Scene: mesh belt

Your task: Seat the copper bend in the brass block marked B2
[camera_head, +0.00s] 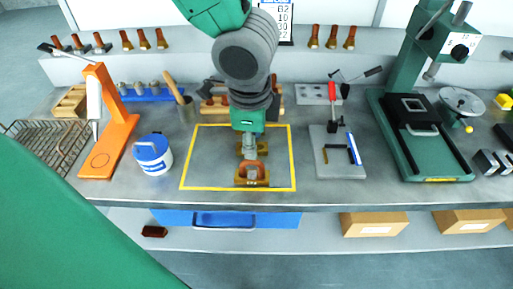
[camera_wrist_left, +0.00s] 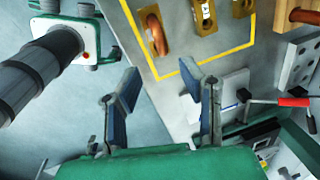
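The copper bend (camera_head: 250,167) is a small reddish-brown arch at the front brass block (camera_head: 242,182), inside the yellow outline. In the left wrist view the bend (camera_wrist_left: 158,40) shows at the end block of a row. The middle block (camera_wrist_left: 203,16) and another block (camera_wrist_left: 242,7) stand behind it, with no bend on them. No block marking is legible, and I cannot tell whether the bend is seated.
A blue-lidded tub (camera_head: 153,155) and an orange stand (camera_head: 116,130) are left of the outline. A grey plate (camera_head: 330,165) with a red-handled clamp (camera_head: 332,92) and a green press (camera_head: 430,150) are right. Bare table surrounds the blocks inside the outline.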

